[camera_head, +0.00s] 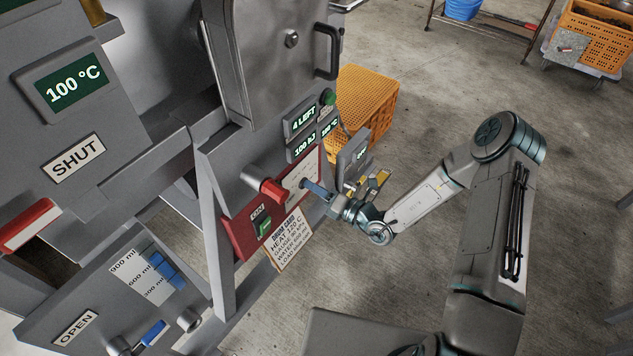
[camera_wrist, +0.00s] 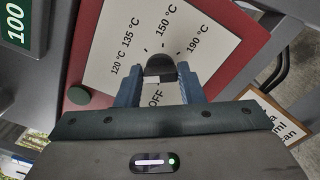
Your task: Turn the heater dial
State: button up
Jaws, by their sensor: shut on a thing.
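The heater dial (camera_wrist: 160,66) is a dark knob on a white plate (camera_wrist: 105,62) marked OFF, 120, 135, 150 and 190 °C, set in a red panel. My gripper (camera_wrist: 160,82) is shut on the dial, with one blue-grey finger on each side of it. Which mark the dial points at is not clear.
A red knob (camera_head: 272,190) sticks out left of the dial, above a green switch (camera_head: 265,227). A drum card (camera_head: 290,240) hangs below. Green displays (camera_head: 302,121) sit above, one reading 100 °C. Orange crates (camera_head: 366,98) stand behind. The floor at right is open.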

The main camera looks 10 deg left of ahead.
jog(key=shift+m+p, duration=0.65)
jog(key=shift+m, duration=0.35)
jog(key=shift+f, duration=0.1)
jog(key=o, duration=1)
jog(key=shift+d, duration=0.1)
jog(key=v, duration=1.3)
jog(key=shift+s+d, duration=0.1)
jog(key=shift+d, duration=0.25)
